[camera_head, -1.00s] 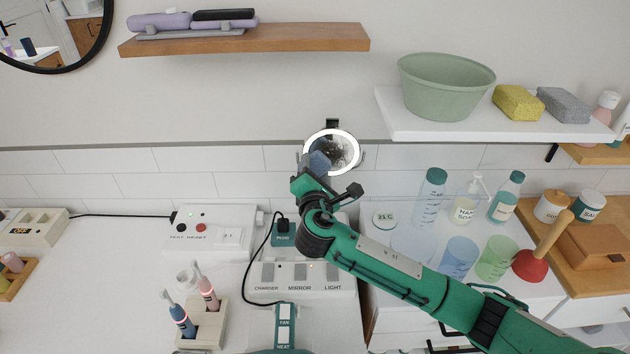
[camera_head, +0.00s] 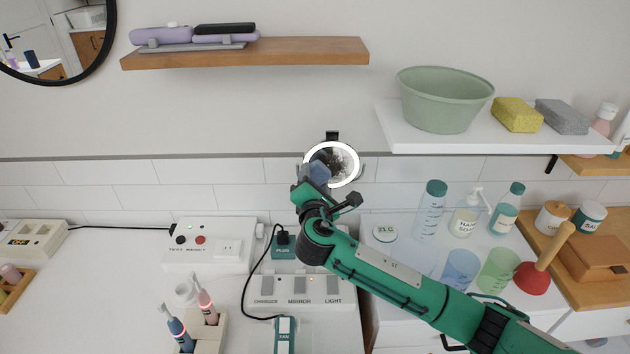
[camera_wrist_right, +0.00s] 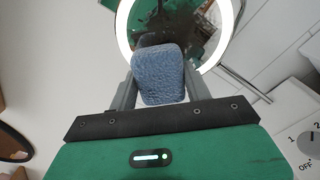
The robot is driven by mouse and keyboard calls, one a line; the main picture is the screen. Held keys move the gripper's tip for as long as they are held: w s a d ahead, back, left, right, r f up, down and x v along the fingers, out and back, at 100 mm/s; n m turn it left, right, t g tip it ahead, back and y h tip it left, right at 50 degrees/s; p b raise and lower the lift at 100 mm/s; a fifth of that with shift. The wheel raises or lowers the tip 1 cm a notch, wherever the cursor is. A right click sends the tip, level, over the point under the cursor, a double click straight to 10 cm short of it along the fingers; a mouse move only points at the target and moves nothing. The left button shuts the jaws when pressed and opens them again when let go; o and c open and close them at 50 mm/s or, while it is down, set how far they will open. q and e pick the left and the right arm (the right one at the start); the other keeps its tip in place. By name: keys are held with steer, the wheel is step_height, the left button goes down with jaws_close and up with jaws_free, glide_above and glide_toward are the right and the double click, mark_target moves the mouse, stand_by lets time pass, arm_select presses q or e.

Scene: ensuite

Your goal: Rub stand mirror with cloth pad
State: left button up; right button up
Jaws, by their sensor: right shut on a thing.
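The stand mirror (camera_head: 346,162) is round with a bright white ring, standing at the back of the counter against the tiled wall. It also shows in the right wrist view (camera_wrist_right: 231,25), with dark smudges on its glass. My right gripper (camera_head: 312,178) is shut on the blue cloth pad (camera_head: 320,172), in front of the left part of the mirror. In the right wrist view the pad (camera_wrist_right: 158,75) sits between the fingers and overlaps the lower part of the mirror face. I cannot tell whether it touches the glass. My left gripper is out of view.
A switch panel (camera_head: 300,290), an outlet box (camera_head: 210,245) and a toothbrush holder (camera_head: 203,332) stand on the counter. Bottles, tumblers and a red plunger (camera_head: 532,278) are at right. A wooden shelf (camera_head: 250,54) and a white shelf with a green tub (camera_head: 445,98) are above.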

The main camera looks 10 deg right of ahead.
mark_target(332, 179)
steer(key=shift+w+d, duration=0.15)
steer(key=shift+w, duration=0.6)
steer(key=shift+s+d+p, duration=0.3)
steer(key=shift+d+p, duration=0.05)
steer(key=shift+d, duration=0.65)
steer(key=shift+s+d+p, duration=0.25)
steer(key=shift+d+p, duration=0.05)
steer(key=shift+d, duration=0.65)
steer(key=shift+s+d+p, duration=0.15)
steer(key=shift+d+p, duration=0.1)
steer(key=shift+d, duration=0.8)
steer(key=shift+s+d+p, duration=0.15)
steer(key=shift+d+p, duration=0.1)
steer(key=shift+d, duration=0.8)
steer(key=shift+r, duration=0.1)
